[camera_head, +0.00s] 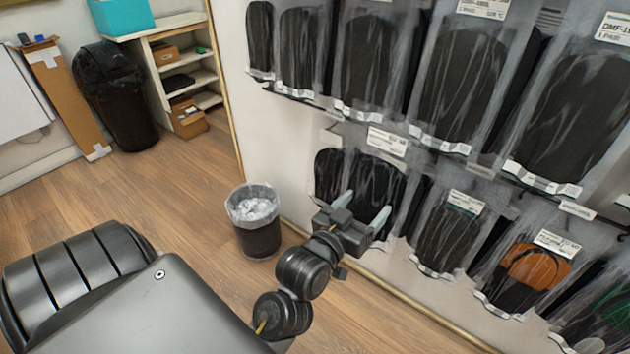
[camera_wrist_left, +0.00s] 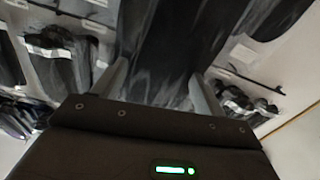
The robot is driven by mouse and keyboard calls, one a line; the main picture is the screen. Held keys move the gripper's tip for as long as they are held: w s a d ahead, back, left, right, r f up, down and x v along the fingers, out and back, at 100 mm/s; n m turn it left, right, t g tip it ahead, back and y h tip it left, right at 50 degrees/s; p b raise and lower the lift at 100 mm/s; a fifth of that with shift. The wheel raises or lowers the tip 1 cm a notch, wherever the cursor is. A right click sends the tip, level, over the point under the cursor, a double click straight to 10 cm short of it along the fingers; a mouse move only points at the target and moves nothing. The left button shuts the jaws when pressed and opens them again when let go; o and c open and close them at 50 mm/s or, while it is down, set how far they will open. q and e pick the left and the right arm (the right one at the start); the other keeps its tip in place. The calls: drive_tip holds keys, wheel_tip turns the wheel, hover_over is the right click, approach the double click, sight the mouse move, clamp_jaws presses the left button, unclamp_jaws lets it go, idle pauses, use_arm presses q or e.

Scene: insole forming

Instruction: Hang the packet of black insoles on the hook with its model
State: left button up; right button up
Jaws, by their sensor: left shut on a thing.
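My left gripper (camera_head: 365,204) is at the lower row of the wall display, its fingers on either side of a clear packet of black insoles (camera_head: 374,180). It is shut on this packet. In the left wrist view the packet (camera_wrist_left: 170,50) rises between the two fingers (camera_wrist_left: 159,74). The packet hangs roughly upright close to the wall, with a white label (camera_head: 388,142) above it. I cannot tell whether its top is on a hook. My right gripper is not in view.
Packets of black insoles (camera_head: 460,85) hang in the upper row. To the right in the lower row hang a black packet (camera_head: 445,240) and an orange-and-black one (camera_head: 530,270).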

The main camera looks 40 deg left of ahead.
use_arm(q)
drive_tip(key=w+a+f, duration=0.1)
drive_tip(key=a+f, duration=0.6)
drive_tip(key=a, duration=0.4)
drive_tip(key=w+a+f, duration=0.2)
drive_tip(key=a+f, duration=0.6)
drive_tip(key=a, duration=0.4)
drive_tip(key=shift+w+f+y, duration=0.15)
drive_tip(key=shift+w+y, duration=0.05)
drive_tip(key=shift+y, duration=0.1)
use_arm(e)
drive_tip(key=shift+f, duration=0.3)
use_arm(q)
drive_tip(key=shift+w, duration=0.1)
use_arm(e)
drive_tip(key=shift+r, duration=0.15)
